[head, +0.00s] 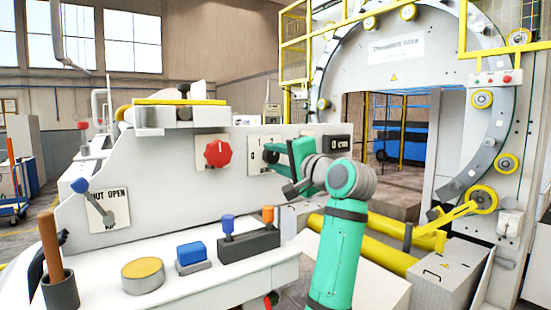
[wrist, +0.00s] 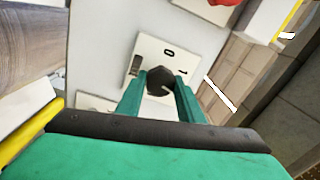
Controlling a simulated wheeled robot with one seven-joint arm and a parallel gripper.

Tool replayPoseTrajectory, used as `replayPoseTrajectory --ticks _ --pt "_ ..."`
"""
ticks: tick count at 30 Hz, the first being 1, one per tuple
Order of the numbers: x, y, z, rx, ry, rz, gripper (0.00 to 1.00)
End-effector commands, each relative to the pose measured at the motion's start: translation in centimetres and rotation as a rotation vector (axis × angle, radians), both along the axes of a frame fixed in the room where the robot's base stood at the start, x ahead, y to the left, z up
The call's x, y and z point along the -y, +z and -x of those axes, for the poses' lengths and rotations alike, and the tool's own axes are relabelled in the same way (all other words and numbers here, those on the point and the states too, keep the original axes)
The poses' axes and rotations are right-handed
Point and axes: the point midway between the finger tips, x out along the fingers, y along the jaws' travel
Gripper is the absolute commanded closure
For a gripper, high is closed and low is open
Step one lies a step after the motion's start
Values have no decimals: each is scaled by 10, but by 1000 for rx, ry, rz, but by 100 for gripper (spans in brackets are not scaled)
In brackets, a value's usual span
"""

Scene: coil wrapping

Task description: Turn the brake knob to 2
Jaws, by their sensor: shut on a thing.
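The brake knob is a small dark knob (wrist: 159,80) on a white plate (wrist: 150,50) fixed to the machine's pale panel. The plate carries a 0 and a 1; other marks are partly covered. A light mark shows on the knob's lower right in the wrist view, but its setting cannot be read. My green gripper (wrist: 160,92) is shut on the knob, one finger on each side. In the head view, my gripper (head: 273,155) reaches the plate (head: 256,163) and largely hides the knob.
A red knob (head: 217,152) is left of the plate, and a 0 cm display (head: 340,142) is right of it. A shelf below holds a blue button (head: 190,252), a yellow button (head: 143,274) and small levers (head: 228,226). Yellow rollers (head: 370,250) lie right of my arm.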

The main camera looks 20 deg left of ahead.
Motion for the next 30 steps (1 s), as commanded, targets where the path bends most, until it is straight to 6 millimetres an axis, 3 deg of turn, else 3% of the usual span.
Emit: replayPoseTrajectory --ticks 12,30 --pt "-2 -2 1 -190 4 -143 88" --pt "-2 -2 1 -231 3 -174 88"
